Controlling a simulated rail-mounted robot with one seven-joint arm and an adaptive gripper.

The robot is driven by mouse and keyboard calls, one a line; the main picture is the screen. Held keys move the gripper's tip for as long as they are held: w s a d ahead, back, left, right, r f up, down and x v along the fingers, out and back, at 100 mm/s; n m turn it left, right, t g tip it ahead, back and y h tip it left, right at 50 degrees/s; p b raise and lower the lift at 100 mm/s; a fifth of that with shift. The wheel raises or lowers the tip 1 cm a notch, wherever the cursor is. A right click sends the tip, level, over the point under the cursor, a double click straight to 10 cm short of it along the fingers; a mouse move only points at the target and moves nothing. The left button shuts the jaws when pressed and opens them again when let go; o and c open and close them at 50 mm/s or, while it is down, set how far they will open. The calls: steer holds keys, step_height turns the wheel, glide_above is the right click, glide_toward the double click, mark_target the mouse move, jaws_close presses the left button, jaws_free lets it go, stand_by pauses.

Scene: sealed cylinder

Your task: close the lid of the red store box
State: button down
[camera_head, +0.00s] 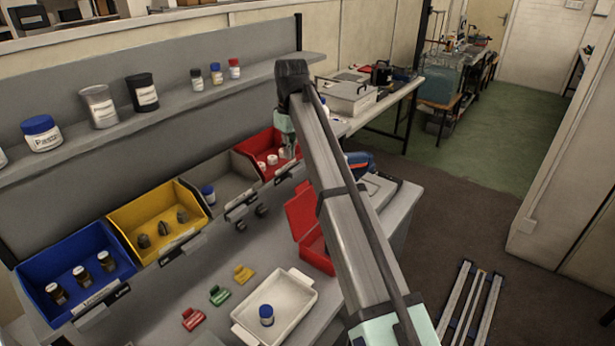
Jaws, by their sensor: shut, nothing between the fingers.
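The red store box (315,251) stands on the grey worktop, right of the white tray. Its red lid (301,212) is open and raised at the back of the box. My arm crosses in front of the box and hides its right part and part of the lid. A pale green part of my arm shows beyond the upper link, in front of the red bin.
A white tray (247,326) holds a blue-capped jar (266,315). Red, green and yellow clips lie left of it. Blue (38,281), yellow (128,216), grey (213,168) and red (247,145) bins line the back under a shelf (180,104) of jars.

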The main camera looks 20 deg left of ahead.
step_height(320, 180, down, 8)
steer(key=s+d+n+p, duration=0.1)
steer(key=d+p, duration=0.1)
steer(key=p, duration=0.3)
steer(key=shift+f, duration=0.15)
steer(key=shift+d, duration=0.15)
steer(key=shift+s, duration=0.15)
stand_by(0.3)
